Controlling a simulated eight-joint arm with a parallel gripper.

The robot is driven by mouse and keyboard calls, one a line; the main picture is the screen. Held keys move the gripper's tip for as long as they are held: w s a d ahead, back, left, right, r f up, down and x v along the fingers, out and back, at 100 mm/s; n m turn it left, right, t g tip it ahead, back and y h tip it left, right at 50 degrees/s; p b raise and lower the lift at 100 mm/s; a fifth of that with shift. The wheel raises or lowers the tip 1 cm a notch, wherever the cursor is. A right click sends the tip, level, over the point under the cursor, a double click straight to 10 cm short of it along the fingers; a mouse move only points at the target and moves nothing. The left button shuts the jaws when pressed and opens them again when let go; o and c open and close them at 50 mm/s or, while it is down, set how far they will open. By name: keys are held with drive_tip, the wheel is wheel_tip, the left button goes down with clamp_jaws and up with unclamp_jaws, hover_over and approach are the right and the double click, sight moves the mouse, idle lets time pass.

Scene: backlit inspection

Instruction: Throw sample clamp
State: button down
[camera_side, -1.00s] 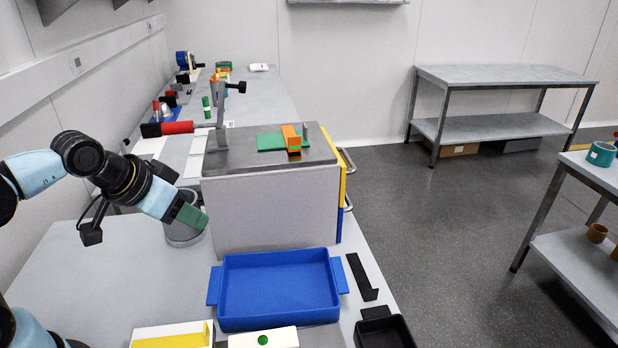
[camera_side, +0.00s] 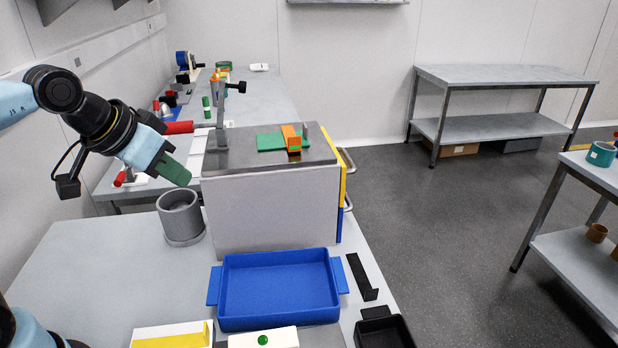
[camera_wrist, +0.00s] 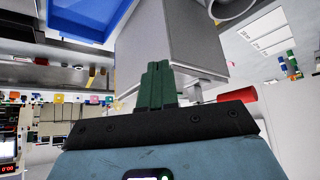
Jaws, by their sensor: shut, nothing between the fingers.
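The sample clamp (camera_side: 221,120) is on the left edge of the grey box's top plate. Its grey arm stands upright with a black tip, and its red handle (camera_side: 178,127) sticks out to the left. In the wrist view the red handle (camera_wrist: 238,94) lies right of my fingers. An orange block (camera_side: 291,138) sits on a green board (camera_side: 268,142) on the plate. My gripper (camera_side: 187,180) is shut and empty, left of the box and below the handle. In the wrist view my green fingers (camera_wrist: 157,72) are together.
A grey cup (camera_side: 180,222) stands left of the box (camera_side: 270,205), under my gripper. A blue tray (camera_side: 278,318) is in front of the box, with a black bin (camera_side: 384,333) to its right. A rear bench (camera_side: 265,100) holds several small items. The front table's left part is clear.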

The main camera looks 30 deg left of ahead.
wheel_tip(320, 180, up, 16)
drive_tip(key=w+a+f+n+h, duration=0.4)
drive_tip(key=w+a+n+h, duration=0.1)
drive_tip(key=a+n+h, duration=0.25)
drive_tip(key=s+a+r+n+t+h, duration=0.2)
drive_tip(key=a+r+t+h, duration=0.15)
drive_tip(key=a, duration=0.55)
wheel_tip(320, 180, down, 5)
drive_tip(key=shift+m+t, duration=0.25)
drive_tip(key=shift+t, duration=0.1)
drive_tip(key=x, duration=1.3)
drive_tip(key=shift+w+d, duration=0.25)
drive_tip(key=shift+d, duration=0.05)
drive_tip(key=shift+r, duration=0.1)
